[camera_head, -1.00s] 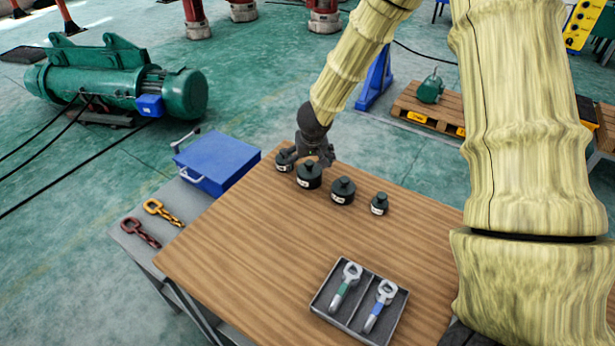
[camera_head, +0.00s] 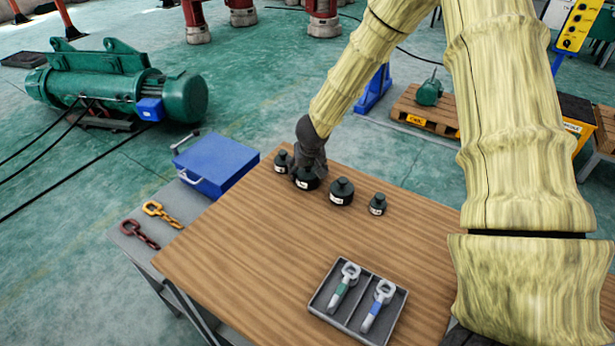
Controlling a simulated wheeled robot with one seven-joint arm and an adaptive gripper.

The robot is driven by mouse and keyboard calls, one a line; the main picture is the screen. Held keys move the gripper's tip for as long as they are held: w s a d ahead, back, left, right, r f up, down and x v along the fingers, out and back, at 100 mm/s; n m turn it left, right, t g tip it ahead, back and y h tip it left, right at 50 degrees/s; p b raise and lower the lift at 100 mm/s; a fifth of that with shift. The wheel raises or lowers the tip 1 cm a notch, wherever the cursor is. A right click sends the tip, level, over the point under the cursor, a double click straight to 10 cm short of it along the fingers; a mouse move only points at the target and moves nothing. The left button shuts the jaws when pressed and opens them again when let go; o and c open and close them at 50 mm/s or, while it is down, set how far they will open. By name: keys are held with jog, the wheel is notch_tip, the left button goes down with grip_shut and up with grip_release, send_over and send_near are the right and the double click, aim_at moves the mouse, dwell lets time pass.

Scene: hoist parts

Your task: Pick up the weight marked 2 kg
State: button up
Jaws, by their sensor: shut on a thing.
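Several dark knobbed weights with small white labels stand in a row on the wooden table; the labels are too small to read. From left they are a small weight (camera_head: 283,162), a second, larger weight (camera_head: 306,182), a third, large weight (camera_head: 341,192) and a small weight (camera_head: 377,205) at the right end. My gripper (camera_head: 305,170) is down at the second weight from the left and shut on its top. The fingers hide the knob. That weight appears to be at table level; I cannot tell whether it is lifted.
A blue box (camera_head: 214,162) and two chain pieces, yellow (camera_head: 160,211) and red (camera_head: 138,233), lie on a grey bench at left. The middle of the wooden table (camera_head: 260,250) is clear.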

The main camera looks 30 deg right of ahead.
jog(key=c, duration=0.7)
jog(key=shift+w+r, duration=0.1)
grip_shut()
